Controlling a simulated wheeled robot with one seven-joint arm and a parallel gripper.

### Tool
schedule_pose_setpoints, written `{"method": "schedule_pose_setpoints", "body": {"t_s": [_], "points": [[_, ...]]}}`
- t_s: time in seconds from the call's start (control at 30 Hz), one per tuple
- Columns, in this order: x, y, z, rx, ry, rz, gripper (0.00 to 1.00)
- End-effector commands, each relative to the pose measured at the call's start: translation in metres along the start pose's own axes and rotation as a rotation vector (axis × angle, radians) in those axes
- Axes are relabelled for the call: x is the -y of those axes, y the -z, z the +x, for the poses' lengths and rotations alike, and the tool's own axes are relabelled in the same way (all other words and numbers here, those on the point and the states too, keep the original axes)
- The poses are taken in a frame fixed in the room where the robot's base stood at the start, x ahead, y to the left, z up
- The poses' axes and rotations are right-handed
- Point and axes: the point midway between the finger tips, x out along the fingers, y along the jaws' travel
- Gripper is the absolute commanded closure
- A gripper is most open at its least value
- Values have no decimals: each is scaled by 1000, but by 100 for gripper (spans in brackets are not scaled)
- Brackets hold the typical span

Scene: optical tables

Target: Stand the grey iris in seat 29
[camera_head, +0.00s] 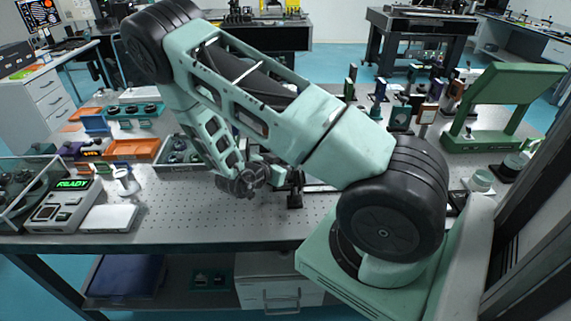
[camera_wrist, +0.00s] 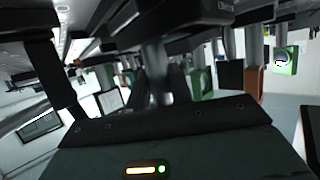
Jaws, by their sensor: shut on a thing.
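My gripper (camera_head: 246,182) is low over the perforated optical table (camera_head: 180,212), left of centre in the head view. It is shut on a small dark grey, roundish part (camera_head: 252,177), which looks like the grey iris. The wrist view is upside down and dim; a grey post (camera_wrist: 153,62) stands between dark finger shapes there, blurred. A black upright holder (camera_head: 295,188) stands on the table just to the right of my gripper. I cannot read any seat number, so seat 29 cannot be picked out. The bottom of the held part is hard to make out.
A tray of dark parts (camera_head: 176,152) and an orange bin (camera_head: 132,149) lie left of my arm. A device showing READY (camera_head: 66,199) and a white pad (camera_head: 109,218) are at the front left. Several mounted optics stand behind and right. The front strip is bare.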

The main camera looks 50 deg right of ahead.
Motion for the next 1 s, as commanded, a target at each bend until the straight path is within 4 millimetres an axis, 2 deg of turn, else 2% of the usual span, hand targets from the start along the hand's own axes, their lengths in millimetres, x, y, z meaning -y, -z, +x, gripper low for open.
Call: {"method": "schedule_pose_setpoints", "body": {"t_s": [0.17,0.2,0.27,0.57,0.67,0.77,1.0], "points": [[0,-2,1,-2,0,0,100],[0,-2,1,0,0,0,70],[0,-2,1,0,0,0,56],[0,0,0,0,0,0,56],[1,0,-6,1,3,1,56],[1,-2,-21,2,4,1,56],[1,-2,-72,2,5,3,56]]}}
